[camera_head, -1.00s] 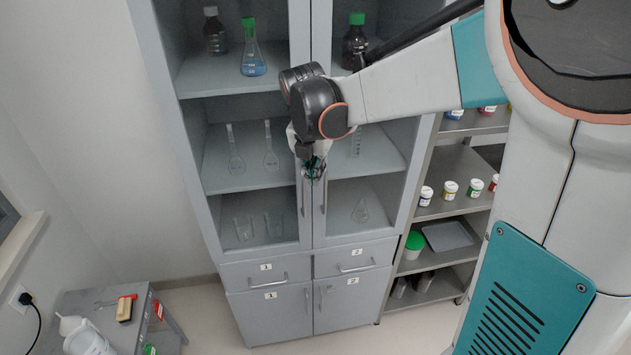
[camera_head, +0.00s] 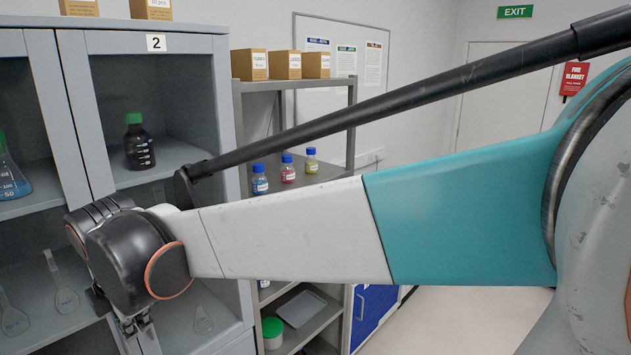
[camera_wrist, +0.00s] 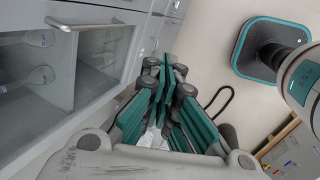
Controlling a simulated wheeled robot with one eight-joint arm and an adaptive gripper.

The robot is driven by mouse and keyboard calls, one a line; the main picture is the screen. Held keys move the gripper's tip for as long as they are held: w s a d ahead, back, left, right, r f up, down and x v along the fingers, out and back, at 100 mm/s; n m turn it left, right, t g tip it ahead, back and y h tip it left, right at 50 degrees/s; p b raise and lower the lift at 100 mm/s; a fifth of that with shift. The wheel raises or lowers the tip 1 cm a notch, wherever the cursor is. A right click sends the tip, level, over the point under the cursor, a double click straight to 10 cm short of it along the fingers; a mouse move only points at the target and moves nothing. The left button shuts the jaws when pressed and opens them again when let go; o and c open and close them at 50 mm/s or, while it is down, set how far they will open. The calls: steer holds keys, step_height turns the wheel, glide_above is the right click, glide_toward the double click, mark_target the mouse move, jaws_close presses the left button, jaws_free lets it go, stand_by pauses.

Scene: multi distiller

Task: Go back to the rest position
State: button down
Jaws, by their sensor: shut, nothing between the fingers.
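My gripper (camera_wrist: 163,95) shows in the wrist view with its teal and grey fingers drawn together and nothing between them. In the head view its upper part shows low at the left, in front of the grey cabinet (camera_head: 44,100), and its fingertips are not clear. My arm reaches across the head view from the right to the cabinet front. In the wrist view a glass cabinet door with a metal handle (camera_wrist: 97,26) lies to the left of my gripper, apart from the fingers.
A dark bottle (camera_head: 138,143) and a blue-filled flask (camera_head: 10,178) stand inside the cabinet. A metal shelf rack (camera_head: 243,135) with boxes and small bottles stands right of it. Open floor (camera_head: 450,310) shows at the lower right, partly behind my arm.

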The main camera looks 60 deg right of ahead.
steer(key=s+a+f+m+t+y+b, duration=0.1)
steer(key=s+a+f+m+t+b, duration=0.2)
steer(key=s+f+m+b, duration=0.8)
step_height(320, 180, down, 4)
steer(key=s+m, duration=0.1)
steer(key=m, duration=0.5)
steer(key=shift+s+a, duration=0.15)
steer(key=shift+a, duration=0.05)
steer(key=shift+f, duration=0.1)
